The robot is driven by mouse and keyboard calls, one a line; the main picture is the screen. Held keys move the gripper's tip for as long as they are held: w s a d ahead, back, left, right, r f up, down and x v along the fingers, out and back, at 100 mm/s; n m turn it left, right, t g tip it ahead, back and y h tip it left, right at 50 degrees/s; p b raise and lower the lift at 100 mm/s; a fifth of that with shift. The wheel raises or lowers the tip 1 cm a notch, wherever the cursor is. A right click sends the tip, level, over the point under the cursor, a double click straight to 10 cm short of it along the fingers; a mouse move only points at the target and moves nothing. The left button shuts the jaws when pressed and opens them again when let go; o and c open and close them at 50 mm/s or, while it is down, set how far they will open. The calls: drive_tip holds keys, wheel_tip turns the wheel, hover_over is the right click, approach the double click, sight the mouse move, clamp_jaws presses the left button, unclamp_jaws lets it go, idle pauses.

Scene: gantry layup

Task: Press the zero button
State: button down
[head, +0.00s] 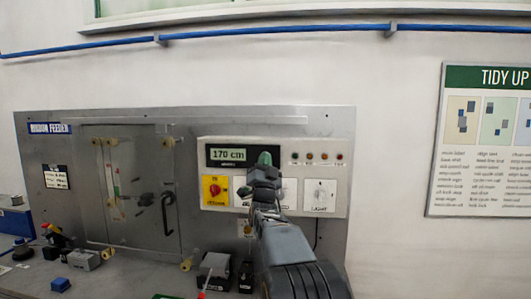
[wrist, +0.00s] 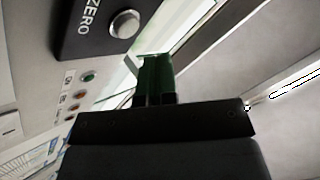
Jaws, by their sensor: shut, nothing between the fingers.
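The zero button is a round grey button (wrist: 124,24) beside the word ZERO on a black housing (wrist: 98,30) in the wrist view. In the head view, the black display housing (head: 212,163) reads 170 cm, and its right end is covered by my gripper, so the button is hidden there. My gripper (head: 265,158) has green fingertips, shut with nothing between them. In the wrist view the fingertips (wrist: 155,65) are just below and right of the button. They look apart from it, but the depth gap is hard to judge.
The white control panel (head: 328,160) carries a yellow plate with a red knob (head: 215,190), a light switch (head: 320,194) and several small lamps. A door with a black handle (head: 168,213) stands left. Small items lie on the bench below. A TIDY UP poster (head: 480,140) hangs right.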

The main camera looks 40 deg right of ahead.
drive_tip(key=shift+w+d, duration=0.45)
drive_tip(key=shift+w, duration=0.1)
idle(1.9)
drive_tip(key=shift+w+d, duration=0.2)
drive_tip(key=shift+d, duration=0.05)
drive_tip(key=shift+w+d, duration=0.3)
drive_tip(key=shift+w, duration=0.05)
idle(0.9)
drive_tip(key=shift+s+a+f+b, duration=0.1)
drive_tip(key=shift+s+b, duration=0.05)
drive_tip(key=shift+b, duration=0.45)
drive_tip(key=shift+s+a+b, duration=0.45)
drive_tip(key=shift+s+b, duration=0.05)
drive_tip(key=shift+b, duration=0.3)
drive_tip(key=shift+a, duration=0.1)
